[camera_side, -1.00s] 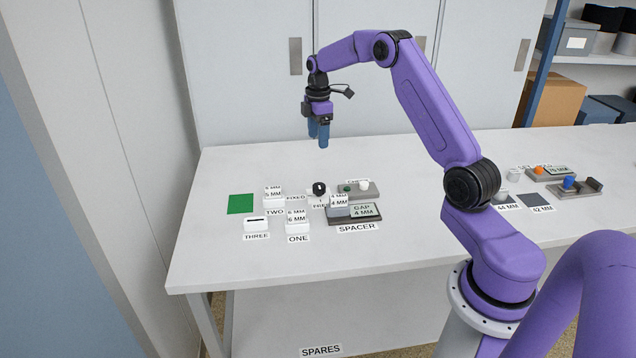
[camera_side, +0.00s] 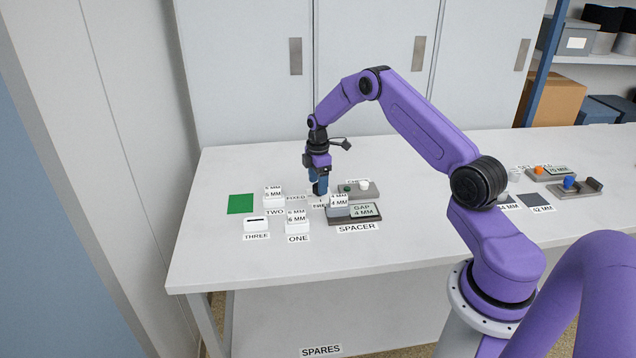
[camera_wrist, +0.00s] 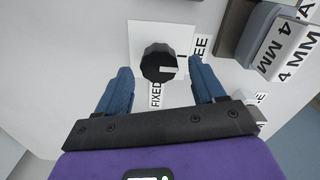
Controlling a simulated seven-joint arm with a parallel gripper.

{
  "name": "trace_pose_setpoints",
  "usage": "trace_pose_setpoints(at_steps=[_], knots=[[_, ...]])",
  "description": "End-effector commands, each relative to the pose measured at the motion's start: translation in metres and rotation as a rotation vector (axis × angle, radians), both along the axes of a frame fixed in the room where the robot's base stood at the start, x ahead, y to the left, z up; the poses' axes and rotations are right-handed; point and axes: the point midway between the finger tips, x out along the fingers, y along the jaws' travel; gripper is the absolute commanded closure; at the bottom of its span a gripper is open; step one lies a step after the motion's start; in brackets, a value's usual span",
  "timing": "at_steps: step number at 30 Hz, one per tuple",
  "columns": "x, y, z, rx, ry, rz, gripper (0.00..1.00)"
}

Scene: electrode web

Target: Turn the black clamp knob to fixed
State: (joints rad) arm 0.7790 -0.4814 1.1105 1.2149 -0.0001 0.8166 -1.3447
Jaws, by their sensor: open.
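The black clamp knob (camera_wrist: 154,62) sits on a white plate (camera_wrist: 142,34) in the wrist view. Its white pointer mark faces right, on the side of the FREE label (camera_wrist: 201,46), whose first letters are partly covered by my finger. The FIXED label (camera_wrist: 155,95) lies below the knob in that view. My gripper (camera_wrist: 160,68) is open, with one blue finger on each side of the knob and a gap visible to each. In the side view my gripper (camera_side: 319,190) points down at the knob, which is mostly hidden by the fingers.
The grey spacer block with its GAP 4 MM display (camera_side: 362,210) stands close to the right of the knob. White blocks (camera_side: 297,226) and a green square (camera_side: 241,204) lie to the left. The table front is clear.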

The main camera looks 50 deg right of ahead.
Motion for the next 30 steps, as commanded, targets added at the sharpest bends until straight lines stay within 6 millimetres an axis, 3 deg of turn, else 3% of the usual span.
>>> trace_pose_setpoints(at_steps=[11, 17, 30], knots=[[0.0001, -0.0002, -0.0063, -0.001, -0.001, 0.000, 0.31], [0.0000, -0.0001, -0.0061, -0.001, -0.001, 0.000, 0.88], [0.0002, -0.0002, -0.0058, 0.000, 0.000, -0.078, 0.87]])
